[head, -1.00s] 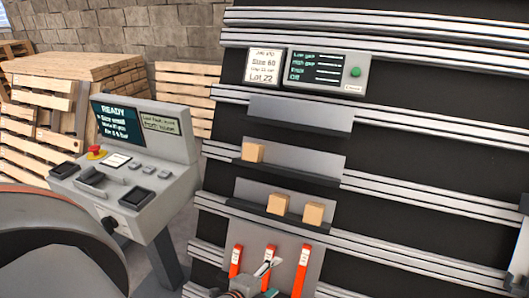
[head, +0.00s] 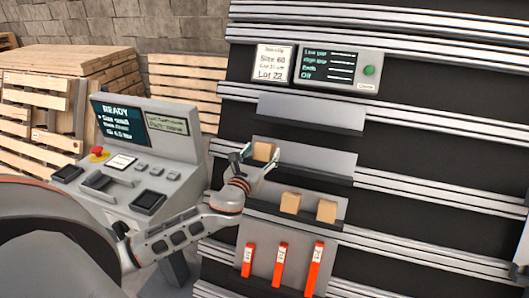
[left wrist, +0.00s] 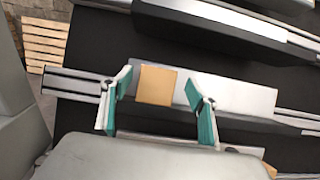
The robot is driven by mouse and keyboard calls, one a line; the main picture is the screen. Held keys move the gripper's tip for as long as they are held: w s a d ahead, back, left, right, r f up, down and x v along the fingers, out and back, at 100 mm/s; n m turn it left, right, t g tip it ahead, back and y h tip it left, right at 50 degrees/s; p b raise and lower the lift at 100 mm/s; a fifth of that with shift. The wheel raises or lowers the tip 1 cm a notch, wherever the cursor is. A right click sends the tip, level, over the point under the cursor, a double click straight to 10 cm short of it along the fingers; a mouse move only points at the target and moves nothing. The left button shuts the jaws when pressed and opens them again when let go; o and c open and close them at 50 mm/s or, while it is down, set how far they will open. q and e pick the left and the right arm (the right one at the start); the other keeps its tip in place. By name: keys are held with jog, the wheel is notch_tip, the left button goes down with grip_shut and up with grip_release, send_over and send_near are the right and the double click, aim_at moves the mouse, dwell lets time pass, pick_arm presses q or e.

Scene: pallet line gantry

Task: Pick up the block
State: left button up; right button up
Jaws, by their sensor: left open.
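A tan wooden block (head: 263,151) sits at the left end of the middle grey shelf (head: 325,160). My left gripper (head: 260,160) is open in front of this block, with one finger at each side of it in the head view. In the left wrist view the block (left wrist: 157,85) shows between the two teal-padded fingers, beyond their tips and nearer the left one. I cannot tell whether a finger touches it. Two more tan blocks, a left one (head: 290,202) and a right one (head: 326,211), stand on the shelf below. My right gripper is not in view.
A bare grey shelf (head: 310,112) is above, under a display box (head: 338,70) with a green button. Red tagged handles (head: 282,265) hang below. A control console (head: 140,160) stands at left, with pallets (head: 60,90) behind it.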

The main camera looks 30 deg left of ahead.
aim_at(262, 150)
pick_arm(q)
jog(key=x, duration=0.4)
jog(key=shift+a+f, duration=0.1)
jog(key=shift+a, duration=0.05)
jog(key=shift+s, duration=0.1)
jog(key=c, duration=1.2)
jog(key=shift+c, duration=0.2)
